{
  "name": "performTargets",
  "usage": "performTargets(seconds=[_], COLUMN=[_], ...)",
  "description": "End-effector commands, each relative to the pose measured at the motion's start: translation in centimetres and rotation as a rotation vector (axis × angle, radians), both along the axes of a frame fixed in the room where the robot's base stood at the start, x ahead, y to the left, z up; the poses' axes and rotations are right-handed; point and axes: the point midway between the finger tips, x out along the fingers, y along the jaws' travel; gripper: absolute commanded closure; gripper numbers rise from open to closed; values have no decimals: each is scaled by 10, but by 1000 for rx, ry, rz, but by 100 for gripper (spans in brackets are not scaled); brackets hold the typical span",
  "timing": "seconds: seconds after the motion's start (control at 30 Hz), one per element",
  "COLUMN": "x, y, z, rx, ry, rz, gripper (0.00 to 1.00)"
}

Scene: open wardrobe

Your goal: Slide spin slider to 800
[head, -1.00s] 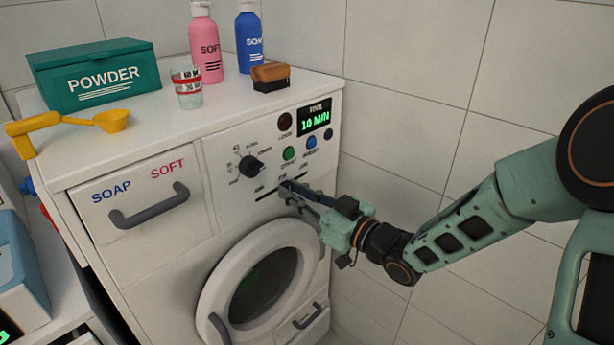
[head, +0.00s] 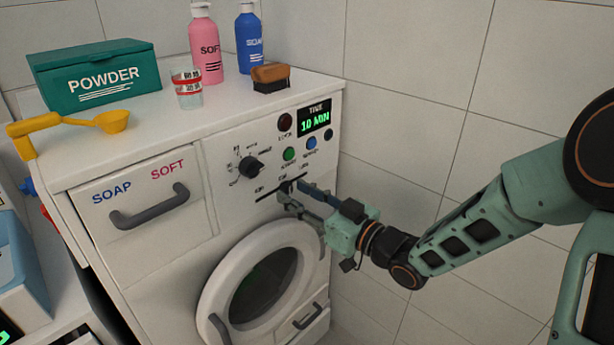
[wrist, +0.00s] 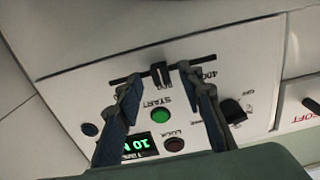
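The washer's spin slider is a dark knob (wrist: 160,73) on a dark straight slot (wrist: 205,60). In the wrist view, which is turned over, the knob is near the middle of the slot, beside a small label that looks like 800. A label 400 is nearer the slot's right end there. My gripper (wrist: 158,76) is open, one fingertip on each side of the knob, with a visible gap to each. In the head view my gripper (head: 290,191) is at the slot (head: 266,196) and partly covers it; the knob is hard to make out.
Above the slot are a black dial (head: 250,167), a green button (head: 289,154), a blue button (head: 311,143) and a display (head: 314,119) reading 10 MIN. The round door (head: 215,275) is below. A drawer handle (head: 150,207) protrudes at left.

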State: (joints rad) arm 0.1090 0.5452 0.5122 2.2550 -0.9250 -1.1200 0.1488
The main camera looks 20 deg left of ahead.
Motion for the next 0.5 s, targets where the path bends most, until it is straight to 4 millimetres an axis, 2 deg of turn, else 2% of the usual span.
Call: performTargets(seconds=[0.5], x=[-16], y=[-40], z=[1], rx=[0], ry=[-1], rz=[-1], gripper=[65])
